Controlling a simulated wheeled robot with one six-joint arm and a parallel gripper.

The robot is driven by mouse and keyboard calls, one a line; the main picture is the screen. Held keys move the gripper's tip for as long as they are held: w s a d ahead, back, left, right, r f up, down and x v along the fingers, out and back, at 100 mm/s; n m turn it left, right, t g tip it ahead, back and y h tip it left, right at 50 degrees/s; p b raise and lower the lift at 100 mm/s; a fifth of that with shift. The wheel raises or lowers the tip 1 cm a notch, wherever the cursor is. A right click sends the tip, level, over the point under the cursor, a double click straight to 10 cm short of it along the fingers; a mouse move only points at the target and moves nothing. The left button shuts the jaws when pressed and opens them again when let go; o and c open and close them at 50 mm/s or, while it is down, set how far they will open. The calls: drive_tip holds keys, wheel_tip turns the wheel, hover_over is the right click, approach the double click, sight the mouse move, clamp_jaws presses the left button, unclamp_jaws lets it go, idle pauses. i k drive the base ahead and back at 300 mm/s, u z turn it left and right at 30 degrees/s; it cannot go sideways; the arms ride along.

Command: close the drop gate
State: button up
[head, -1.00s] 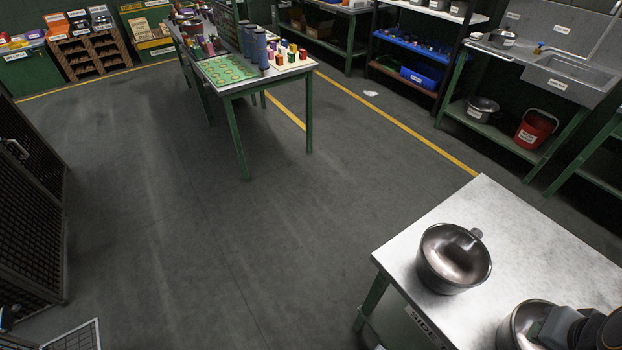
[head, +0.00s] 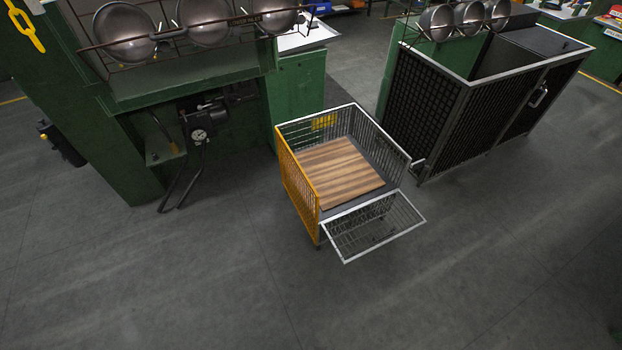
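The drop gate (head: 372,226) is a white-framed mesh panel at the front right side of a wire cart (head: 291,168). It hangs folded outward and down from the cart's floor edge, so that side of the cart is open. The cart has a yellow mesh side at the left, grey mesh sides at the back and right, and a brown wooden board (head: 338,173) lying on its floor. My gripper is not in view now.
A green machine (head: 90,110) with a rack of metal bowls stands at the left. A dark mesh enclosure (head: 470,115) with a handle stands right of the cart. Grey floor (head: 430,290) in front and to the right is clear.

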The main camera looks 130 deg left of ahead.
sight(375, 239)
drive_tip(key=u, duration=0.6)
drive_tip(key=i, duration=0.45)
drive_tip(key=u, duration=3.65)
